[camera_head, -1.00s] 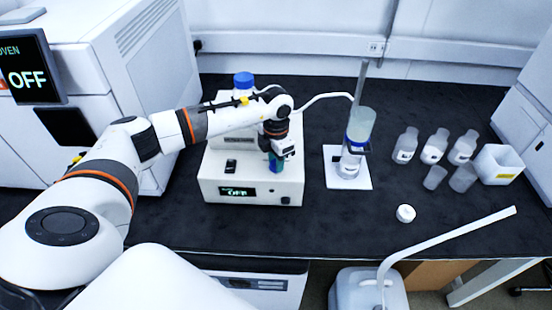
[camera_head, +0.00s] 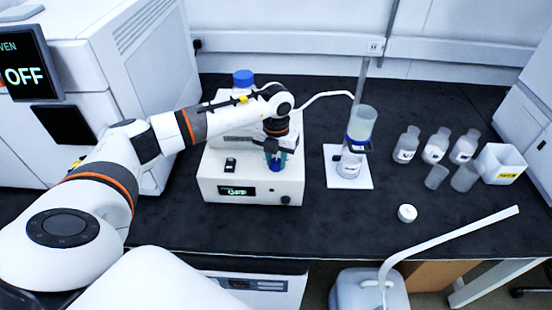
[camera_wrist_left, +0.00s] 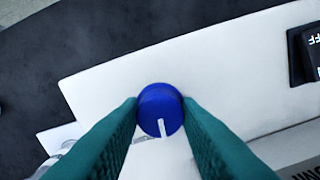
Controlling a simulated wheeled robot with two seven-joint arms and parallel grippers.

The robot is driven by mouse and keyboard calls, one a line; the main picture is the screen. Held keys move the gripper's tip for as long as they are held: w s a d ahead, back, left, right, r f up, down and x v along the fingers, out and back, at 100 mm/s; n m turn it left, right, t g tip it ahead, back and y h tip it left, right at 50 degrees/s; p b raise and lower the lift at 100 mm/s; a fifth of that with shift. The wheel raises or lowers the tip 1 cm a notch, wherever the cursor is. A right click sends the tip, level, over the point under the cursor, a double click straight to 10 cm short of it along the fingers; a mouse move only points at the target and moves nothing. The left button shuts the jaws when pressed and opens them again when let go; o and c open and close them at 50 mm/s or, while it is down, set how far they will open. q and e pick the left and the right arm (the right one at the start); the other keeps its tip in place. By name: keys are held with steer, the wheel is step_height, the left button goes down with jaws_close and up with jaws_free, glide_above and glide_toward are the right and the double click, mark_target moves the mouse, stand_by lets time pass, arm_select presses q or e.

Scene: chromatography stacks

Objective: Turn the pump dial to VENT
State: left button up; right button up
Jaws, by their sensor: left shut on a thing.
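The pump (camera_head: 212,186) is a white box on the dark bench, with a small screen (camera_head: 237,191) on its front that reads OFF. Its blue dial (camera_wrist_left: 160,106) shows in the left wrist view, with a white pointer line toward the bottom of that picture. My left gripper (camera_head: 275,163) is over the pump's top in the head view. In the left wrist view its green fingers (camera_wrist_left: 158,112) are shut on the dial, one on each side. The dial's printed labels are not readable. My right gripper is not in view.
A blue-capped bottle (camera_head: 243,79) stands at the pump's back. Right of the pump is a stand with a column and flask (camera_head: 350,165), joined by a white tube. Several small bottles (camera_head: 434,147) and a white bin (camera_head: 500,163) are at the right. The front bench is mostly clear.

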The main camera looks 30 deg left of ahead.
mark_target(276, 161)
arm_select(q)
steer(key=n, duration=0.5)
steer(key=shift+n, duration=0.3)
steer(key=n, duration=0.4)
steer(key=shift+w+r+n, duration=0.1)
steer(key=shift+n, duration=0.3)
steer(key=o, duration=1)
steer(key=shift+c, duration=0.2)
step_height(276, 161, up, 12)
steer(key=b, duration=0.2)
